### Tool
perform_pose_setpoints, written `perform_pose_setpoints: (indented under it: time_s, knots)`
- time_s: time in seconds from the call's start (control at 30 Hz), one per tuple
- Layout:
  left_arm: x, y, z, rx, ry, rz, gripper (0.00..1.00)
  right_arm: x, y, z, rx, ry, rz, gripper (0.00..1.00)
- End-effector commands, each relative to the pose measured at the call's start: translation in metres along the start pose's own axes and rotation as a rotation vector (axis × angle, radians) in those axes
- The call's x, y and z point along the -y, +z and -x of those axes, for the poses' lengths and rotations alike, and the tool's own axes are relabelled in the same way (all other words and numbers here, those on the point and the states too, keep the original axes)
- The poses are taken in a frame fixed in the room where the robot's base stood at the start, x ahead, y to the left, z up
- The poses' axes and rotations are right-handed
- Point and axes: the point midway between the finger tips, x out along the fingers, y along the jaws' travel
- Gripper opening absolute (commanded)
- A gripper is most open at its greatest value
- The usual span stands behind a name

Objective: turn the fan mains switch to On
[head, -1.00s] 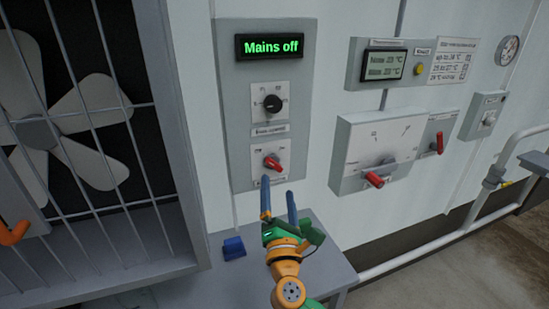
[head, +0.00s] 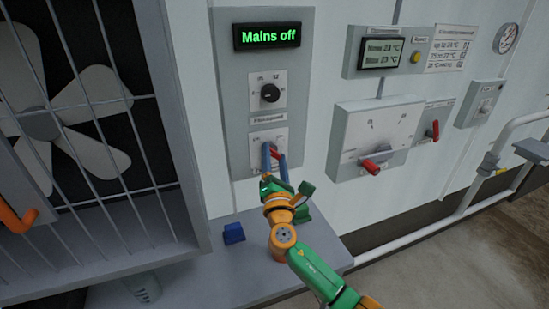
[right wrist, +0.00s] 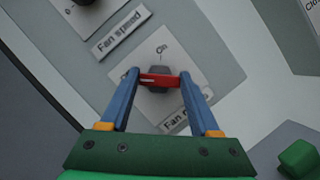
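The fan mains switch (head: 270,141) is a pale plate at the bottom of the grey fan panel, with a red handle on a grey hub. In the right wrist view the handle (right wrist: 155,80) lies crosswise, its white mark toward the left and "On" printed above the hub. My right gripper (head: 274,152) is at the switch. Its two blue fingers also show in the right wrist view (right wrist: 160,82), one against each end of the handle, with no clear gap. The display (head: 268,36) reads "Mains off".
The black fan speed knob (head: 270,93) is just above the switch. A caged fan (head: 70,125) stands at left. A dial box with a red handle (head: 375,164) is at right. A blue block (head: 234,233) lies on the grey shelf (head: 190,262) below.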

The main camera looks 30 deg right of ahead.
Motion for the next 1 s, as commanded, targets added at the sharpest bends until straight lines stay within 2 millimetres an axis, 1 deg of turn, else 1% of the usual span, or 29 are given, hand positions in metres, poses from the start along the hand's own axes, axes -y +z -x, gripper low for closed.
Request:
perform_pose_setpoints:
  time_s: [0.03, 0.07, 0.27, 0.47, 0.77, 1.0]
  knots:
    - [0.000, 0.000, 0.000, 0.000, 0.000, 0.000, 0.00, 0.000, 0.000, 0.000, 0.000, 0.000, -0.001, 0.09]
    - [0.000, 0.000, 0.000, -0.001, 0.000, 0.000, 0.00, 0.000, 0.000, 0.000, 0.000, 0.000, -0.001, 0.07]
    - [0.000, -0.001, 0.001, -0.001, 0.000, 0.000, 0.00, -0.001, 0.000, 0.000, 0.000, -0.007, -0.019, 0.07]
    - [0.000, -0.001, 0.004, -0.002, 0.000, 0.000, 0.00, -0.001, 0.000, 0.000, 0.000, -0.042, -0.106, 0.07]
    - [0.001, -0.002, 0.013, -0.002, 0.000, -0.001, 0.00, -0.003, 0.002, -0.001, 0.000, -0.142, -0.347, 0.07]
    - [0.001, -0.004, 0.026, -0.002, 0.000, -0.001, 0.00, -0.005, 0.003, -0.001, 0.000, -0.231, -0.559, 0.07]
